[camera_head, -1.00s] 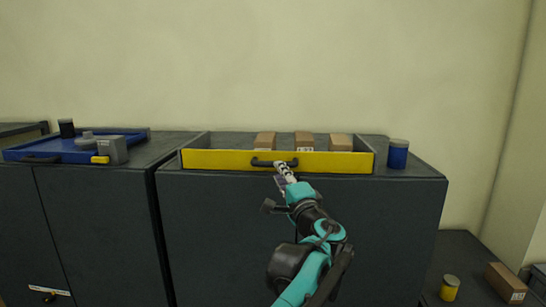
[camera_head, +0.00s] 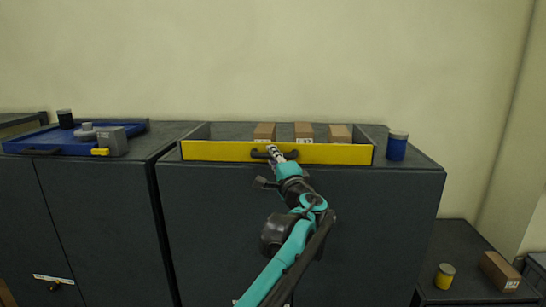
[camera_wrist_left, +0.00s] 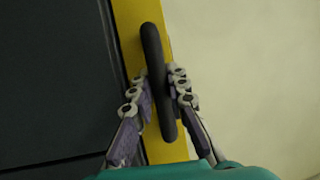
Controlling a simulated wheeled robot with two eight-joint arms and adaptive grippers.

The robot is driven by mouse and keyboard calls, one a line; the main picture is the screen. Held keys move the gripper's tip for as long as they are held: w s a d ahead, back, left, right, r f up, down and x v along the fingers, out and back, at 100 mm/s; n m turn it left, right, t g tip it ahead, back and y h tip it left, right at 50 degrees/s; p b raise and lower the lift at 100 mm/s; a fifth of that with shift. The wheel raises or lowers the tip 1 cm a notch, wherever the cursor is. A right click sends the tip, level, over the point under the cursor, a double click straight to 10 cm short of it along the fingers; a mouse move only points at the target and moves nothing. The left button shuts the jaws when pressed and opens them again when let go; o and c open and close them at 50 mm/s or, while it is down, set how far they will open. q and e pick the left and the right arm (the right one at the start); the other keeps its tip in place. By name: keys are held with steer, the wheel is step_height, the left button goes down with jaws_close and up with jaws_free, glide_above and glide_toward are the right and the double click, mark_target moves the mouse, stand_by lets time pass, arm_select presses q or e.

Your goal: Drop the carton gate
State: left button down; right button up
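The carton gate is the yellow front panel (camera_head: 220,152) of a grey open-topped bin, standing upright. It has a black bar handle (camera_head: 258,156) at its middle. Three brown cartons (camera_head: 304,132) stand behind it. My left gripper (camera_head: 274,152) is at the handle. In the left wrist view the handle (camera_wrist_left: 153,55) passes between the two fingers of the left gripper (camera_wrist_left: 157,78), with the yellow panel (camera_wrist_left: 128,22) behind. The fingers look apart around the handle; firm contact is not clear. My right gripper is not in view.
A blue can (camera_head: 397,148) stands right of the bin on the dark cabinet (camera_head: 360,220). A blue tray (camera_head: 40,143) with grey and black parts is at left. A yellow can (camera_head: 444,276) and a carton (camera_head: 499,271) are on a lower surface at right.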

arm_select(q)
steer(key=shift+f+b, duration=0.3)
steer(key=shift+b, duration=0.25)
steer(key=shift+s+f+n+t+y+b, duration=0.3)
steer(key=shift+n+t+y+b, duration=0.5)
steer(key=shift+b, duration=0.5)
steer(key=shift+s+f+n+t+y+b, duration=0.15)
steer(key=shift+f+n+t+y+b, duration=0.35)
steer(key=shift+n+y+b, duration=0.65)
steer(key=shift+s+f+n+t+y+b, duration=0.3)
steer(key=shift+n+t+y+b, duration=0.4)
steer(key=shift+b, duration=0.8)
steer(key=shift+y, duration=0.25)
